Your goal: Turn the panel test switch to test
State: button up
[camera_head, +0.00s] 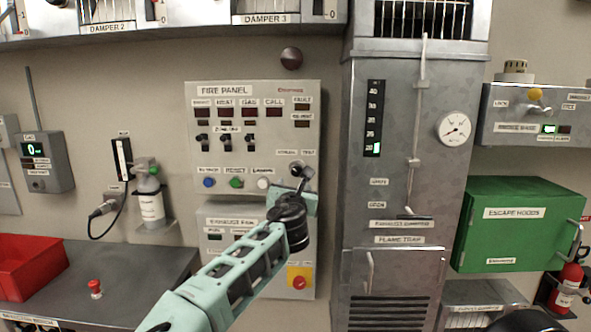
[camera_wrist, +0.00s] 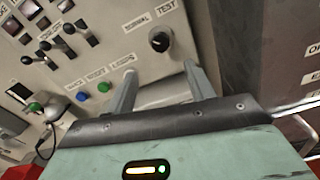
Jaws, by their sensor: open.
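The fire panel (camera_head: 255,100) is a grey box on the wall. Its test switch is a black round knob (camera_wrist: 159,42) at the lower right, under the labels NORMAL on the left and TEST on the right. A small pale mark shows on the knob, but I cannot tell for sure which label it points to. My gripper (camera_wrist: 160,68) is open and empty, its two fingers pointing at the knob and lying a little below it in the wrist view. They look apart from the knob. In the head view my gripper (camera_head: 303,185) partly covers the switch area.
Blue (camera_head: 208,182), green (camera_head: 236,183) and white (camera_head: 264,183) buttons lie left of the switch. Several toggles sit above them. A lower panel has a red button on yellow (camera_head: 299,281). A metal flame trap cabinet (camera_head: 400,110) stands close on the right.

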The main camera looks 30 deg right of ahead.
aim_at(297, 172)
jog(key=p+x, duration=0.4)
jog(key=x, duration=0.8)
jog(key=shift+w+d+r, duration=0.1)
jog(key=shift+w+d, duration=0.15)
jog(key=shift+w, duration=0.05)
jog(key=shift+w+d+p, duration=0.35)
jog(key=shift+w, duration=0.1)
jog(key=c, duration=1)
